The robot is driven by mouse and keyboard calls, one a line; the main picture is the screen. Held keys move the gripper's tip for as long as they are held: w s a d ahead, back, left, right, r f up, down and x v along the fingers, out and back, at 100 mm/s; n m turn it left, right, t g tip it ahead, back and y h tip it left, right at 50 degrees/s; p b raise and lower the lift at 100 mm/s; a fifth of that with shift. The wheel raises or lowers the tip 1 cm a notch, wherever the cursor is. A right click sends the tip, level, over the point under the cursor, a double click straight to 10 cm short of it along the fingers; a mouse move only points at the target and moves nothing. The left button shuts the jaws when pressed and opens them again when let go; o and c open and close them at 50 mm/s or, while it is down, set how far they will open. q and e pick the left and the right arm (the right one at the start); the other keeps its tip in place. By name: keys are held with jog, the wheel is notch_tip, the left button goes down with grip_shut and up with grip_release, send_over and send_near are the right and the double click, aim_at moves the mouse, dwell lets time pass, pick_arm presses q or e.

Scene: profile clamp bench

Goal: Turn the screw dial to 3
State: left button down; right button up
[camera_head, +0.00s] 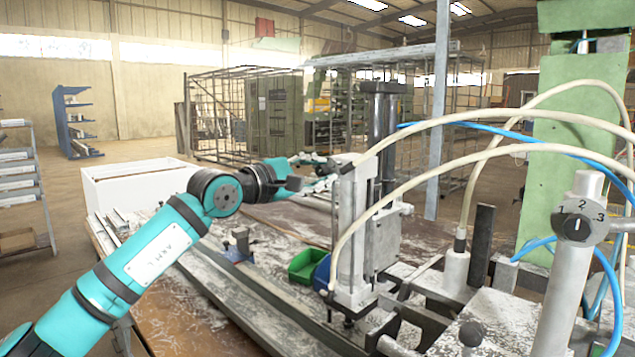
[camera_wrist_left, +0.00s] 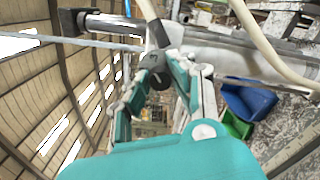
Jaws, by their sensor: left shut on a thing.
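The screw dial (camera_head: 578,229) is a grey round knob marked 1, 2 and 3 on a pale post at the right of the head view. My left gripper (camera_head: 338,165) is beside the upper part of the grey clamp column (camera_head: 352,225), well left of the dial in the picture. My right gripper is not in view.
Pale hoses (camera_head: 470,118) and a blue hose (camera_head: 500,133) arch between the clamp column and a green machine post (camera_head: 565,150). A green bin (camera_head: 303,266) and a blue bin (camera_head: 322,272) sit on the bench. A white box (camera_head: 125,185) stands behind my left arm.

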pick_arm(q)
jog(key=shift+f+m, duration=0.15)
jog(key=shift+m, duration=0.45)
jog(key=c, duration=1.1)
grip_release()
jog(key=v, duration=1.2)
